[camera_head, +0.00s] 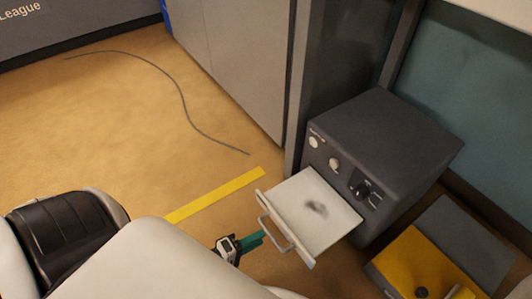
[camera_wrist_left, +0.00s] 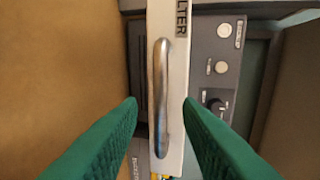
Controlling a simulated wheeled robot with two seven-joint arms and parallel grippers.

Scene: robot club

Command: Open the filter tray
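The filter tray (camera_head: 312,210) is a pale drawer with a dark smudge on its floor. It sticks well out of the front of a dark grey machine (camera_head: 385,140). Its metal handle (camera_head: 272,222) is on the tray's front. In the left wrist view the handle (camera_wrist_left: 161,95) runs upright on a white front (camera_wrist_left: 180,60) lettered "LTER". My left gripper (camera_head: 255,241) has green fingers and is beside the handle in the head view. In the left wrist view its fingers (camera_wrist_left: 160,105) are apart, one each side of the handle, touching neither. My right gripper is not seen.
The machine has knobs (camera_head: 361,190) on its front. A yellow and grey box (camera_head: 420,262) stands on the right, near the machine. A cable (camera_head: 180,92) and a yellow strip (camera_head: 215,195) lie on the floor. Grey cabinets (camera_head: 235,55) stand behind. Open floor lies to the left.

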